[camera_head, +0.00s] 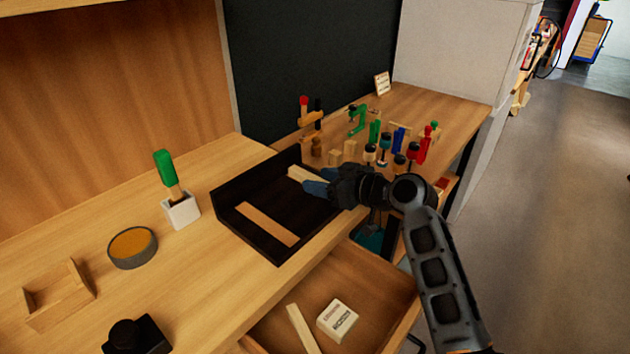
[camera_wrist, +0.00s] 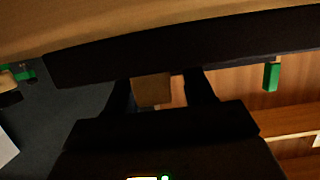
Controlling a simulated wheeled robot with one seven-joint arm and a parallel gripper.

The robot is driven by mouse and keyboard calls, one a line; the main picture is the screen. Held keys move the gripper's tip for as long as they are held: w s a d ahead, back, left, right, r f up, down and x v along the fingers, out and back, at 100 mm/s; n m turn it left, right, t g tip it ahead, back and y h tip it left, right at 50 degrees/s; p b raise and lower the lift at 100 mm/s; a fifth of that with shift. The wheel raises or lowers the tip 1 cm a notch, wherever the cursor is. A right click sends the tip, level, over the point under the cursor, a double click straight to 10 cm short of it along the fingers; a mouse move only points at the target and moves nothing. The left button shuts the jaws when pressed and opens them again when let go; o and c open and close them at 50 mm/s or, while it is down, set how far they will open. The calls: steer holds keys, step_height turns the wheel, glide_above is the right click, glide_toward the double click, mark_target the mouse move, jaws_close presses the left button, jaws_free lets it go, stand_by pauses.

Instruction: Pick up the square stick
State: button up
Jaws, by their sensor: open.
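A pale square stick (camera_head: 303,174) lies in the dark open tray (camera_head: 228,224), near its far right side. My gripper (camera_head: 318,181) reaches into the tray from the right, with its fingertips at the near end of this stick. In the wrist view, the end of a wooden piece, apparently this stick (camera_wrist: 152,89), shows between the two spread fingers (camera_wrist: 163,88). The gripper is open, and the picture does not show whether the fingers touch the wood. Part of the stick is hidden by my gripper in the head view.
A flat wooden strip (camera_head: 267,224) lies in the same tray. Several clamps and small bottles (camera_head: 384,149) crowd the bench behind my gripper. An open drawer (camera_head: 372,305) below holds another pale stick (camera_head: 303,329) and a white box (camera_head: 338,319). A green-handled tool (camera_head: 166,172) stands left.

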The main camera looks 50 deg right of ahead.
steer(key=shift+c, duration=0.2)
jaws_close()
stand_by(0.4)
